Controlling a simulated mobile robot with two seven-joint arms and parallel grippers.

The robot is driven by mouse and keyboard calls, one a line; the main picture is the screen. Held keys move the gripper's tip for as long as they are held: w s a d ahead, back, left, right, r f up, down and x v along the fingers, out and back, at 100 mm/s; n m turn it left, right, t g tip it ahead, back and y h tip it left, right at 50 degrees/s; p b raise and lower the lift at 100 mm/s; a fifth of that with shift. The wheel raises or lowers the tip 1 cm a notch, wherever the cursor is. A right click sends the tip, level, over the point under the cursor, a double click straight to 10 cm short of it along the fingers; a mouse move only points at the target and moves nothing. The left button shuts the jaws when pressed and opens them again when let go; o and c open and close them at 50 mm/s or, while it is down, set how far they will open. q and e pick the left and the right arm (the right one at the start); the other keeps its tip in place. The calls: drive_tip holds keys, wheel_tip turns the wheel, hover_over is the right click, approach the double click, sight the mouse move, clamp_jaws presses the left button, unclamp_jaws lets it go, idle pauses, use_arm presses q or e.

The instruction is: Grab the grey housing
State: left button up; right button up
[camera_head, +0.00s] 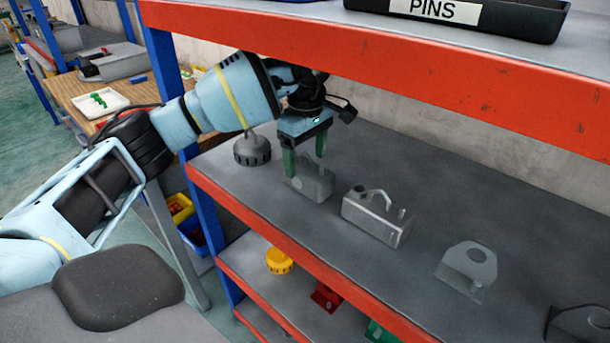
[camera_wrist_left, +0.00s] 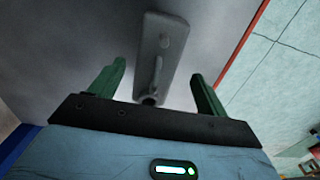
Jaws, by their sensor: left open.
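A grey housing (camera_head: 316,188) with a loop handle stands on the grey shelf, below my left gripper (camera_head: 305,165). The gripper's green fingers are open, pointing down, and overlap the housing's upper part in the head view. In the left wrist view, a grey housing (camera_wrist_left: 155,45) with a handle and a small knob lies ahead, between the lines of the open fingers (camera_wrist_left: 158,72). I cannot tell whether the fingers touch it. A second, lighter grey housing (camera_head: 377,217) of similar shape stands just to the right. My right gripper is not in view.
A round dark grey part (camera_head: 252,150) stands left of the gripper. A grey bracket (camera_head: 467,268) and a darker part (camera_head: 582,322) lie farther right. The orange-edged upper shelf (camera_head: 400,66) with a PINS bin (camera_head: 460,14) hangs overhead. A yellow part (camera_head: 279,261) sits on the lower shelf.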

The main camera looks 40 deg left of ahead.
sight(305, 166)
use_arm(q)
drive_tip(key=f, duration=0.3)
drive_tip(key=shift+w+a+f, duration=0.25)
drive_tip(key=shift+a+f, duration=0.05)
drive_tip(key=shift+f, duration=0.6)
drive_tip(key=shift+c, duration=0.3)
drive_tip(key=c, duration=1.4)
drive_tip(key=shift+r, duration=0.15)
